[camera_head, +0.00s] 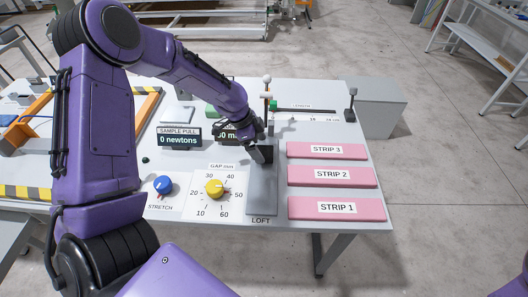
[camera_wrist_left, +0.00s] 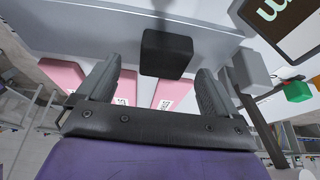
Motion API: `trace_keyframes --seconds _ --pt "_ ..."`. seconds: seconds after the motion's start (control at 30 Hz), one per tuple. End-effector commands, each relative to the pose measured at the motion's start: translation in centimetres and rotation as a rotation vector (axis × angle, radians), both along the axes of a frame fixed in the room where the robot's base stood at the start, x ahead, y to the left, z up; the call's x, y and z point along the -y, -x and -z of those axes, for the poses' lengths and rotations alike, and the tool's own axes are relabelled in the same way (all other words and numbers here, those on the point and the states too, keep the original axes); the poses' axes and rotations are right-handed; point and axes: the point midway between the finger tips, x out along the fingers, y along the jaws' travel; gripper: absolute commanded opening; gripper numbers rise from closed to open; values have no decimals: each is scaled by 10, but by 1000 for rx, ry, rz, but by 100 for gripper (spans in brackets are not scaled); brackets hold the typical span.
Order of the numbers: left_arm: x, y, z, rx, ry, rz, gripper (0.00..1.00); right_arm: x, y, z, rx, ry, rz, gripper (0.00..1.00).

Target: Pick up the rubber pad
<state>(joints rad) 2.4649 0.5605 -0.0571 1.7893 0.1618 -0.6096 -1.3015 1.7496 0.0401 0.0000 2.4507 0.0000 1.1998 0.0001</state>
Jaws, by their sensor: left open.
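A black block, which looks like the rubber pad (camera_wrist_left: 166,54), shows in the left wrist view on a pale grey surface. My left gripper (camera_wrist_left: 155,82) is open, with one finger on each side of the block in the picture. The block appears just beyond the fingertips, and I see no contact. In the head view my left gripper (camera_head: 262,152) is low over the back end of the grey LOFT plate (camera_head: 262,192). Dark shapes merge there, so I cannot separate pad from fingers. My right gripper is out of view.
Pink strips labelled STRIP 3 (camera_head: 300,150), STRIP 2 (camera_head: 300,175) and STRIP 1 (camera_head: 302,208) lie right of the plate. A yellow dial (camera_head: 214,188) and blue knob (camera_head: 163,185) are left. An upright post (camera_head: 267,100) with a white ball stands behind the gripper.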

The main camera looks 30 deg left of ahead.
Motion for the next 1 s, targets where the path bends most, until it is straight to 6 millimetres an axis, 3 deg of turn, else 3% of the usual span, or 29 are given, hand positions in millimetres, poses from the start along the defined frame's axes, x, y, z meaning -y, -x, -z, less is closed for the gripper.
trace_keyframes --seconds 0.13,0.37,0.4,0.6,0.67,1.0 --pt "7 -5 19 -5 -1 -2 94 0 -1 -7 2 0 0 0" --pt "7 -6 23 -1 -1 -4 94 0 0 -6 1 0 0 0" --pt "7 -6 23 -1 -1 -4 90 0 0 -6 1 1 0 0" --pt "7 -6 23 -1 -1 -4 31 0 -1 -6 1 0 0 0" --pt "8 -6 23 -1 -1 -3 25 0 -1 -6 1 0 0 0" --pt "8 -6 17 2 0 -2 25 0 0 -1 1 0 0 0"
